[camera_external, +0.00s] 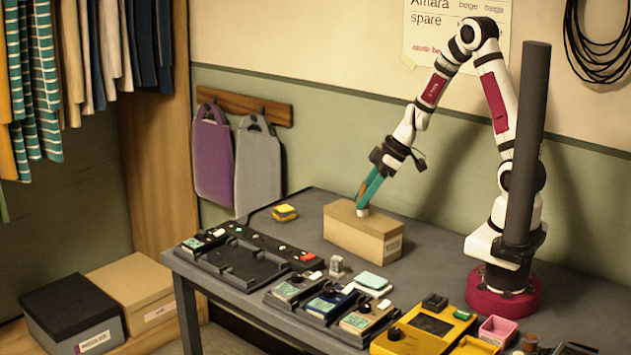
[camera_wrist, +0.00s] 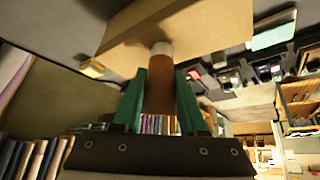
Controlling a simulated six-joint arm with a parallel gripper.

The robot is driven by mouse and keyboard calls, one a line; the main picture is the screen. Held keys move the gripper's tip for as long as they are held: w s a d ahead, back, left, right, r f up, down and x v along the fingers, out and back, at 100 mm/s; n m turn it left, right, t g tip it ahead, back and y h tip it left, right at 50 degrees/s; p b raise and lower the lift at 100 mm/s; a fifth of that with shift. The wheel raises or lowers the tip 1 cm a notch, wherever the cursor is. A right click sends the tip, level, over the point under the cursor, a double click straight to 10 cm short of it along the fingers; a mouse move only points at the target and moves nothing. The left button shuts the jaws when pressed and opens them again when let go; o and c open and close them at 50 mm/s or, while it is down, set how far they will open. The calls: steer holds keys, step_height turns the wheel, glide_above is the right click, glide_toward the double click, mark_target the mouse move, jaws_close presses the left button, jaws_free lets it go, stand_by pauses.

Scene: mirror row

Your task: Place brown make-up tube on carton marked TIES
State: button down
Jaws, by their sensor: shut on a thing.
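A tan carton (camera_external: 350,232) stands on the grey table, with a pale label on its right face that is too small to read. It also shows in the wrist view (camera_wrist: 205,28). My gripper (camera_external: 367,192), with teal fingers, points down over the carton's top. In the wrist view, my gripper (camera_wrist: 160,76) is shut on the brown make-up tube (camera_wrist: 162,90), which has a pale end. In the external view only that pale end (camera_external: 363,212) shows clearly, right at the carton's top; I cannot tell whether it touches. The fingers hide the rest.
A yellow box (camera_external: 284,212) sits left of the carton. A black tray (camera_external: 240,262) and several small devices (camera_external: 325,302) line the front edge. A yellow device (camera_external: 425,330) is at front right. Two lidded boxes (camera_external: 75,310) stand low at left.

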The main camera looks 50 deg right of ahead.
steer(key=shift+c, duration=2.2)
jaws_free()
steer(key=v, duration=1.2)
steer(key=s+a+m+g+h, duration=0.1)
steer(key=s+a+m+g, duration=0.1)
steer(key=s+a+m, duration=0.2)
steer(key=s+a+m+g+h, duration=0.1)
steer(key=s+a+m, duration=0.3)
steer(key=s+m, duration=0.6)
steer(key=s+g, duration=0.1)
steer(key=s, duration=0.6)
steer(key=shift+s+r+m+g+h, duration=0.25)
steer(key=shift+s+m+g+h, duration=0.05)
steer(key=shift+m+g+h, duration=0.1)
